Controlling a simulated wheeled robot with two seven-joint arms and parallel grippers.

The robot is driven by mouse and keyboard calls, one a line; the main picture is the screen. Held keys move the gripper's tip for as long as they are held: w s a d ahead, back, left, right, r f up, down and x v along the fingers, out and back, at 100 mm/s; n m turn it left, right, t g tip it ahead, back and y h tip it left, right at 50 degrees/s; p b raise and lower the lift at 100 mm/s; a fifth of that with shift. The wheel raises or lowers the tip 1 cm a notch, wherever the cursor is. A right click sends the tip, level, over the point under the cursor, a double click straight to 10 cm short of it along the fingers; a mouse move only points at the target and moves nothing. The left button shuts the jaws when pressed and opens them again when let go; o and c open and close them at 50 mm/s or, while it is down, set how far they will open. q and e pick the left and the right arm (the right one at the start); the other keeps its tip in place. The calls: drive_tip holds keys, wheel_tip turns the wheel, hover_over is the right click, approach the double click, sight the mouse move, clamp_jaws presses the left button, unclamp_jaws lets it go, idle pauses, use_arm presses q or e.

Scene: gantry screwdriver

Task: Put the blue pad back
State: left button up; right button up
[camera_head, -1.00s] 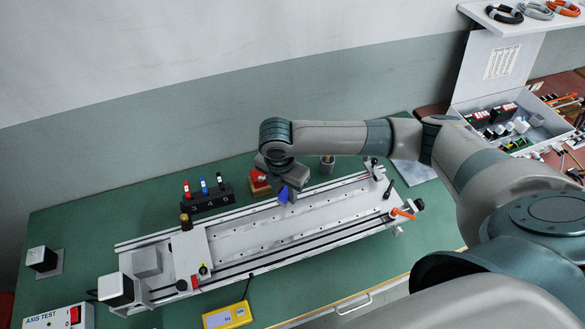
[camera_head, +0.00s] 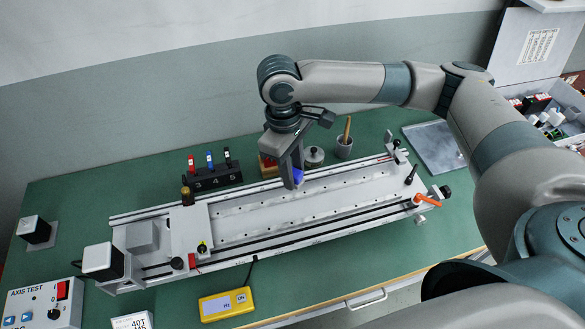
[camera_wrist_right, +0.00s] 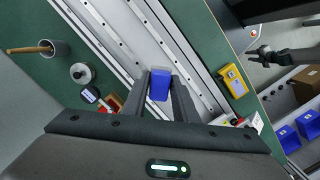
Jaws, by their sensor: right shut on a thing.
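A small blue pad (camera_head: 298,177) is between the fingers of my right gripper (camera_head: 293,174) in the head view. The gripper points down over the far side of the long gantry rail bed (camera_head: 340,192). In the right wrist view the blue pad (camera_wrist_right: 160,84) sits between the two dark finger tips (camera_wrist_right: 161,80), over the bed. I cannot tell whether it touches the bed. A dark gripper, seemingly my left (camera_wrist_right: 265,53), shows small at the right of the wrist view; its jaw state is unclear.
A red and yellow block (camera_head: 268,166), a round metal weight (camera_head: 314,156) and a cup (camera_head: 344,148) stand behind the rail. A black stand (camera_head: 212,179) holds coloured drivers. A yellow meter (camera_head: 226,304) lies in front. Blue bins (camera_wrist_right: 286,139) show in the wrist view.

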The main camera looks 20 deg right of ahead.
sight(299, 179)
drive_tip(key=m, duration=0.1)
drive_tip(key=s+m+b, duration=0.1)
drive_tip(key=m, duration=0.1)
drive_tip(key=m+b, duration=0.1)
drive_tip(key=shift+s+r+y, duration=0.15)
drive_tip(key=shift+s+y, duration=0.15)
drive_tip(key=shift+s, duration=0.1)
drive_tip(key=shift+s+r+m+b, duration=0.2)
drive_tip(key=shift+s+m+b, duration=0.15)
drive_tip(key=shift+m, duration=0.35)
drive_tip(key=shift+s+r+m+b, duration=0.2)
drive_tip(key=shift+m+b, duration=0.15)
drive_tip(key=shift+m, duration=0.35)
